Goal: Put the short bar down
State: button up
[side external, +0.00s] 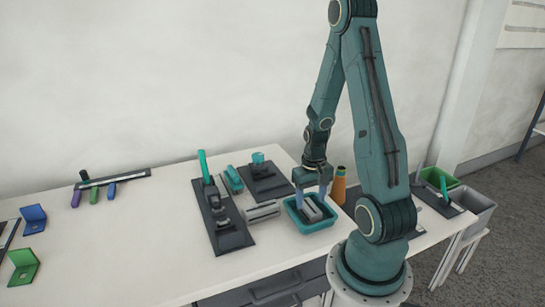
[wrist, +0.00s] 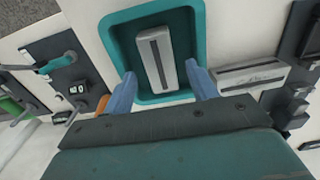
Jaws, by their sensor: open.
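A grey bar with a dark slot along it, seemingly the short bar (wrist: 154,60), lies in the teal tray (wrist: 113,48) in the wrist view. In the side external view the bar (side external: 312,211) also shows inside the tray (side external: 300,231). My gripper (wrist: 163,88) is open. Its two blue fingers stand apart on either side of the bar's near end, with a gap on both sides. In the side external view my gripper (side external: 311,190) is low over the tray, and its fingers partly hide the tray's far side.
A similar grey slotted bar (side external: 262,211) lies on the table just left of the tray. Dark fixtures (side external: 222,225) stand further left and behind. An orange bottle-like object (side external: 339,186) stands close to the tray's right.

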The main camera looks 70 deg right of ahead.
aim_at(308, 207)
notch_tip(308, 207, up, 10)
jog(key=shift+f, duration=0.15)
dwell(0.6)
jog(key=shift+a, duration=0.1)
dwell(0.4)
jog(key=w+a+r+n+t+h, duration=0.1)
jog(key=w+a+r+n+t, duration=0.3)
jog(key=a+r, duration=0.8)
jog(key=s+a+r+n, duration=0.2)
jog(key=a, duration=0.3)
jog(key=s+a+r+n+t+y, duration=0.1)
jog(key=s+a+r+n, duration=0.1)
jog(key=a, duration=0.4)
jog(key=shift+s+r+n+t, duration=0.3)
jog(key=shift+r+n, duration=0.05)
jog(key=shift+n, duration=0.15)
